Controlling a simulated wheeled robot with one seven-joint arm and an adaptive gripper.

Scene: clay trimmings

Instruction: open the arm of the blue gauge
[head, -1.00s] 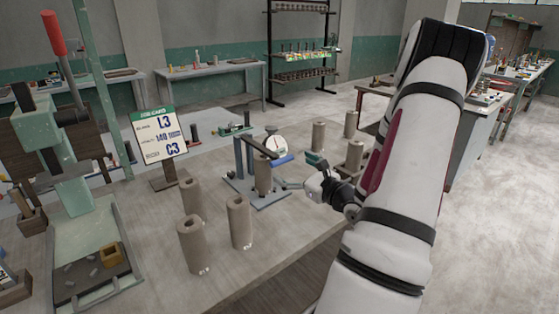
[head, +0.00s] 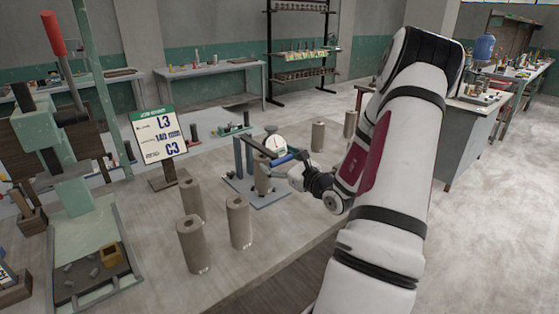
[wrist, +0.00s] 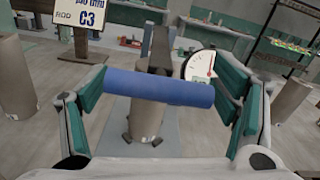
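The gauge stands on the bench with a blue-grey base plate (head: 262,197), upright posts and a round white dial (head: 275,145). Its dark arm (wrist: 160,52) ends in a blue cylindrical handle (head: 281,161). A grey-brown clay cylinder (wrist: 146,118) stands upright on the base under the arm. My gripper (wrist: 160,90) is open, with its green-padded fingers spread to either side of the blue handle (wrist: 158,87), which lies crosswise between them. In the head view my gripper is beside the handle, and its fingers are partly hidden.
Several clay cylinders (head: 239,222) stand on the bench (head: 275,230) left of the gauge, and others (head: 318,136) behind it. A card sign (head: 159,134) stands behind on the left. A green press with a red lever (head: 53,33) is at the far left.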

